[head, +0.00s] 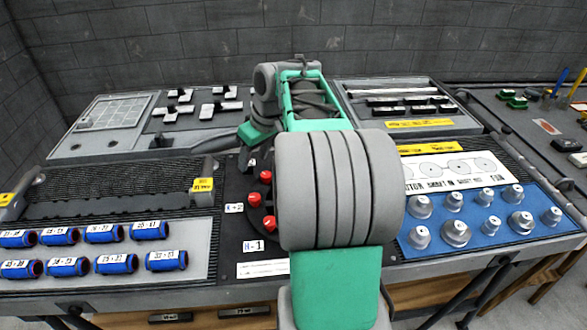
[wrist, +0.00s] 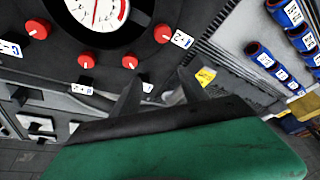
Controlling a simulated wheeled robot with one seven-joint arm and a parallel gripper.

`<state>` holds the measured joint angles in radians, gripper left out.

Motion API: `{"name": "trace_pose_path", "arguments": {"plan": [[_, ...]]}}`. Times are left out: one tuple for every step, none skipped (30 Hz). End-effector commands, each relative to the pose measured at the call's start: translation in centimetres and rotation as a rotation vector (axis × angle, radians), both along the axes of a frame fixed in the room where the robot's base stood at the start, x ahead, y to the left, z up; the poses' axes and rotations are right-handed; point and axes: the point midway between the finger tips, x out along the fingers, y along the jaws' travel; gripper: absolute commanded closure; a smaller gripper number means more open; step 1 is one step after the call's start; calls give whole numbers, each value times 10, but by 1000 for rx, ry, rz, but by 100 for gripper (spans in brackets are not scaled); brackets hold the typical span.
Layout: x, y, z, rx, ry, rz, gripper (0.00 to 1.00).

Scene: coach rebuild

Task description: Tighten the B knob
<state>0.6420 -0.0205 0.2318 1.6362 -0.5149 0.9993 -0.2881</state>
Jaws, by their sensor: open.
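Several red knobs sit around a round white gauge (wrist: 98,12) on a black panel. In the wrist view they are a left knob (wrist: 37,29), two lower knobs, one left of centre (wrist: 86,60) and one near centre (wrist: 130,62), and a right knob (wrist: 163,34). Each has a small white label, but I cannot read which is B. In the head view three red knobs show, one of them the middle knob (head: 254,199); my arm hides the rest of the panel. My gripper (wrist: 160,92) is open and empty, its dark fingers apart from the knobs.
Blue cylinders (head: 104,233) lie on the left tray, in front of a black ribbed block (head: 110,186). A blue panel with several silver knobs (head: 456,232) is at right. Switch panels (head: 200,108) stand behind, with a side bench (head: 545,125) at far right.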

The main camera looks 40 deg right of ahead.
Motion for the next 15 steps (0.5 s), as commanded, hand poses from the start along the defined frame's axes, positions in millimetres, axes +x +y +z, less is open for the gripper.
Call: {"name": "trace_pose_path", "arguments": {"plan": [[2,-48,-19,1,-6,-2,48],[2,-71,-24,-4,-14,10,48],[-1,-99,-29,-10,-22,23,48],[-4,-116,-33,-14,-28,31,48],[-7,-130,-36,-18,-33,40,48],[-11,-144,-38,-23,-38,47,48],[-13,-152,-40,-26,-41,52,48],[-14,-156,-42,-27,-42,57,48],[-14,-160,-44,-30,-45,60,48],[-14,-160,-46,-29,-44,61,48],[-12,-160,-49,-29,-45,61,48],[-10,-159,-55,-29,-44,61,48],[-8,-158,-60,-28,-43,63,48],[-6,-157,-66,-28,-43,61,48],[-2,-157,-73,-28,-44,61,48]]}}
